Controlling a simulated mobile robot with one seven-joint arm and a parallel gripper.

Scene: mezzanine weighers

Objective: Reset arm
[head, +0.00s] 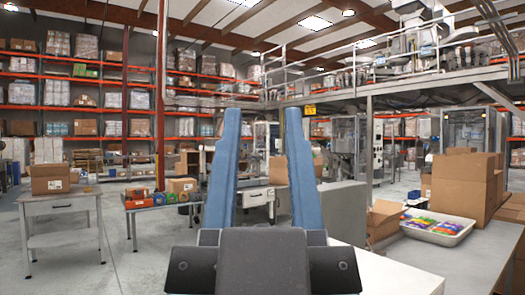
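My gripper (263,165) stands upright in the middle of the head view, close to the camera. Its two long blue fingers point up and are spread apart, with a clear gap between them. Nothing is held in the gap; only the far part of the hall shows through it. The dark gripper body below hides part of the floor and of the white surface behind it.
A work table (455,262) at right bears a white tray (437,227) of colourful packets and cardboard boxes (462,187). A small table (62,206) with a box (50,178) stands left. A low table (150,203) holds coloured items. Open floor (145,262) lies front left.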

